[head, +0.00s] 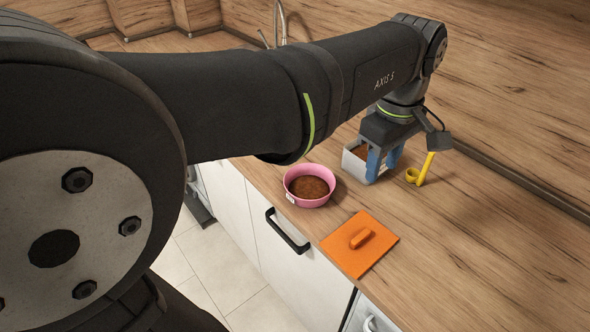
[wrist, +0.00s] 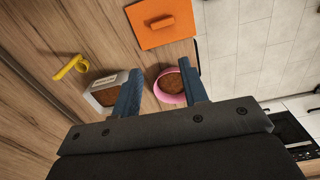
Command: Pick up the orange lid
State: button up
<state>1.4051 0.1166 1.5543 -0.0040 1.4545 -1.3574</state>
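The orange lid (head: 359,246) is a flat square plate with a raised grip bar on top. It lies flat on the wooden counter near the front edge, in front of the pink bowl. It also shows at the top of the wrist view (wrist: 160,38). My gripper (head: 382,160) has blue fingers pointing down by the white container, away from the lid. In the wrist view my gripper (wrist: 158,82) has its fingers spread wide apart with nothing held between them.
A pink bowl (head: 298,194) of brown contents stands near the counter edge. A white rectangular container (head: 352,166) with brown contents is beside my fingers. A yellow scoop (head: 421,172) lies to its right. The counter (head: 480,270) right of the lid is clear.

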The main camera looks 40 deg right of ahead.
jog(key=m, duration=0.1)
jog(key=m+h, duration=0.4)
jog(key=m, duration=1.2)
send_near(357, 239)
jog(key=x, duration=0.8)
jog(key=shift+d+f, duration=0.15)
jog(key=shift+f, duration=0.15)
grip_shut()
